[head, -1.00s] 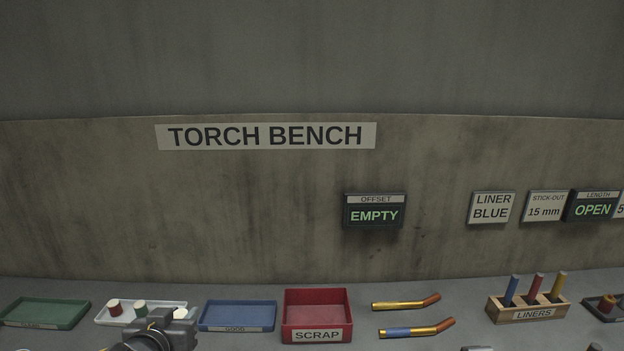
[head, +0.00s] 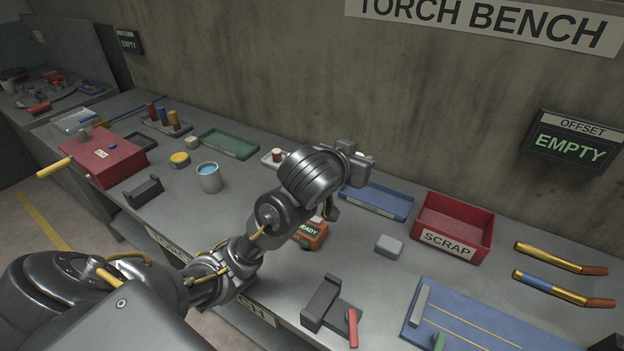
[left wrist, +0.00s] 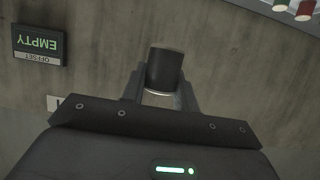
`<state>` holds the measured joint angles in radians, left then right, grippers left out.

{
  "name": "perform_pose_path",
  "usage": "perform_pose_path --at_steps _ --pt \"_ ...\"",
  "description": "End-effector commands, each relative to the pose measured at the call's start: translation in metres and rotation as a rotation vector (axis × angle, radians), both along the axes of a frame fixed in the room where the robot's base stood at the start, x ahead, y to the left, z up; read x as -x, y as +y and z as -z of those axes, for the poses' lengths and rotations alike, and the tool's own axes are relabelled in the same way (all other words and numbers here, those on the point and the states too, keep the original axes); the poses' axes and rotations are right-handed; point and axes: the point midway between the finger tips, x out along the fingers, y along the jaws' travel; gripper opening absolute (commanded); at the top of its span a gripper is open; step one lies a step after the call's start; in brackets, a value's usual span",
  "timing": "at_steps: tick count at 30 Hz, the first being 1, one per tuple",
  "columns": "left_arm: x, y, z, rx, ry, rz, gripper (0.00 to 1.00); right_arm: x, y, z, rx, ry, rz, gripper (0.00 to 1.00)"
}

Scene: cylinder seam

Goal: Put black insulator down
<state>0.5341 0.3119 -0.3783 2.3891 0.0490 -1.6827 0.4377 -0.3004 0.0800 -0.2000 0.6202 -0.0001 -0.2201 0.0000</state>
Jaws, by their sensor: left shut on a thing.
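The black insulator (left wrist: 165,70) is a short dark cylinder between the fingers of my left gripper (left wrist: 160,92) in the left wrist view. The fingers are shut on it. In the head view my left gripper (head: 348,165) is above the back of the bench, between the white tray (head: 266,160) and the blue tray (head: 375,203). The insulator cannot be made out there, as the wrist hides it. The white tray is partly hidden by my arm; a red and white insulator (head: 277,155) shows in it. My right gripper is not in view.
A red scrap bin (head: 455,228) stands right of the blue tray, and a green tray (head: 230,143) lies to the left. A grey block (head: 389,246), an orange device (head: 311,235) and a dark fixture (head: 328,303) are in front. Two brass torch necks (head: 560,258) lie at right.

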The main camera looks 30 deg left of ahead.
Motion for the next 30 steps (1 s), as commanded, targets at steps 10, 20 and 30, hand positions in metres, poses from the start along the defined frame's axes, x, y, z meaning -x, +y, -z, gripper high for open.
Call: perform_pose_path --at_steps 10,20,30 --pt "0.024 0.031 0.028 0.004 0.006 -0.029 0.04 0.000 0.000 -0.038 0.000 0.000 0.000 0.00" --pt "0.037 0.045 0.041 0.010 0.002 -0.047 0.04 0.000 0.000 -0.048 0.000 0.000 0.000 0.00" --pt "0.049 0.056 0.048 0.001 0.004 -0.061 0.04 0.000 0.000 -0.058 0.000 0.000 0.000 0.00"
